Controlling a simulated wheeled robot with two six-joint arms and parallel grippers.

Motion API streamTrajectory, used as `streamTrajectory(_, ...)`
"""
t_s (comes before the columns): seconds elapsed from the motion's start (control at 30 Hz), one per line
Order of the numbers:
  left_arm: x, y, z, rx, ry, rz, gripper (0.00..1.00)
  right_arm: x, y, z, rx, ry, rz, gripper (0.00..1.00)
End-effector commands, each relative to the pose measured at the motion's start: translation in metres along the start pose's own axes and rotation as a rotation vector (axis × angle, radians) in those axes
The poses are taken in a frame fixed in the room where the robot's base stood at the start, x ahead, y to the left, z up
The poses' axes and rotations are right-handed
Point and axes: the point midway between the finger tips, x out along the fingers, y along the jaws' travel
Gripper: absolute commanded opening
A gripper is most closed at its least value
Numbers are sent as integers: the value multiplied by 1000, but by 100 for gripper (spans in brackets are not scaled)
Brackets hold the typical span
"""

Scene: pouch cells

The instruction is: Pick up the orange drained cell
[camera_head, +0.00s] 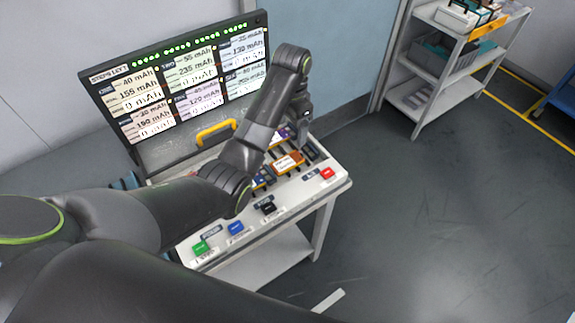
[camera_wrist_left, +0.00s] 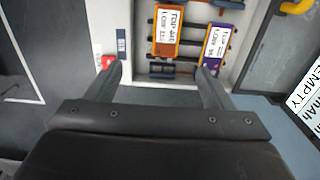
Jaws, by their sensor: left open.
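The orange cell (camera_head: 287,162) lies in the rack of the bench station in the head view, with a white label. In the left wrist view the orange cell (camera_wrist_left: 164,47) lies ahead of the fingertips, between their lines, its label turned on its side. My left gripper (camera_head: 301,130) points down over the rack. In the left wrist view my left gripper (camera_wrist_left: 161,70) is open, with nothing between its fingers. A purple cell (camera_wrist_left: 215,47) lies beside the orange one, ahead of the right-hand finger. My right gripper is not in view.
A display board (camera_head: 178,78) stands behind the bench, with a yellow handle (camera_head: 216,131) below it. Green (camera_head: 200,247), blue (camera_head: 235,228), black (camera_head: 268,208) and red (camera_head: 327,173) buttons line the bench front.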

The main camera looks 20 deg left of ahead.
Motion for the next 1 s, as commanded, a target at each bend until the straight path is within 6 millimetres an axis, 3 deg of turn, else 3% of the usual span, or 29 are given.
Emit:
streamTrajectory(0.1,20,0,0,-1,0,-1,75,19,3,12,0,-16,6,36)
streamTrajectory(0.27,49,0,0,-1,-2,1,75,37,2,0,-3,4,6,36)
streamTrajectory(0.47,78,-1,0,-2,-3,1,75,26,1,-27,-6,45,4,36)
streamTrajectory(1.0,121,-9,-5,-1,-2,0,75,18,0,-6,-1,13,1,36)
